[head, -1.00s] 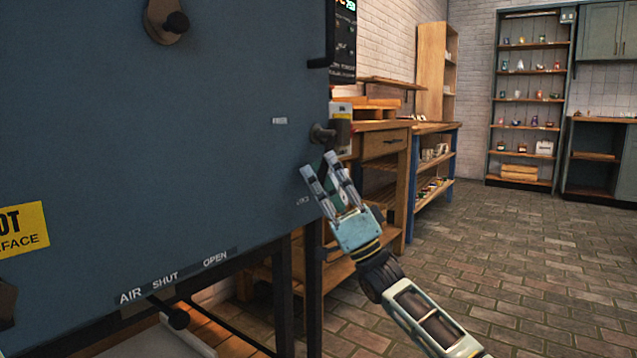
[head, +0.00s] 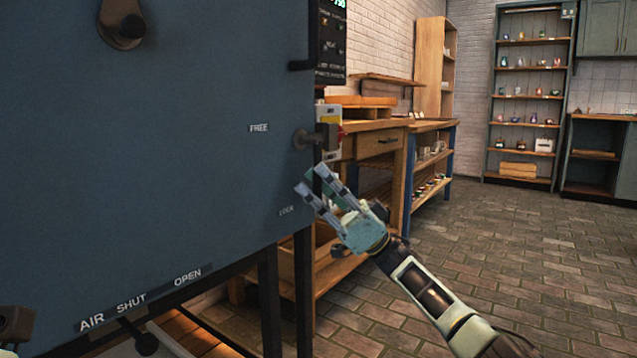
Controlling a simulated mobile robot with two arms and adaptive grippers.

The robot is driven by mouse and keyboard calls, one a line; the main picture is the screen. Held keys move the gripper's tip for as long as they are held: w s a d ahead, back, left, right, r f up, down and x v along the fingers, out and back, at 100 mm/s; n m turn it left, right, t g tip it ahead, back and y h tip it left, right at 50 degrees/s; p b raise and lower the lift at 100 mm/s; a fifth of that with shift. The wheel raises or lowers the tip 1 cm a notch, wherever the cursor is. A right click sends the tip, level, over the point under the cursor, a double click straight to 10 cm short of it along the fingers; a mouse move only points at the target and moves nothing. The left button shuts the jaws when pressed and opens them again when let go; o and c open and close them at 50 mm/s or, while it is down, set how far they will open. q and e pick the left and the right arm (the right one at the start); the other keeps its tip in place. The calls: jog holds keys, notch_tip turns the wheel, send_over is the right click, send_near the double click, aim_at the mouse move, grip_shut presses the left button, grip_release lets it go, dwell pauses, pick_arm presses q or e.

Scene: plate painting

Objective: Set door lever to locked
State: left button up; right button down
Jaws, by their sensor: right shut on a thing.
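The door lever (head: 303,138) is a dark handle on a round pivot at the right edge of a large blue-grey door (head: 190,120). The word FREE (head: 259,128) is printed left of the pivot, and LOCK (head: 287,210) is printed below it. My right gripper (head: 310,178) reaches up from the lower right, its fingers just below the pivot. It is shut on the lever's lower end, which the fingers largely hide. The lever's exact angle is hard to read.
A sliding control (head: 145,342) sits under the door by the AIR, SHUT and OPEN labels. A round fitting (head: 125,22) is higher on the door. A wooden workbench (head: 375,145) stands close behind my right gripper. The brick floor at right is clear.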

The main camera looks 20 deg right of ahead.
jog(key=shift+w+d+r, duration=0.1)
jog(key=shift+w+d, duration=0.05)
jog(key=shift+d, duration=0.05)
jog(key=c, duration=1.7)
grip_release()
jog(key=shift+f, duration=0.2)
jog(key=v, duration=1.1)
jog(key=shift+d+f, duration=0.25)
jog(key=shift+f, duration=0.05)
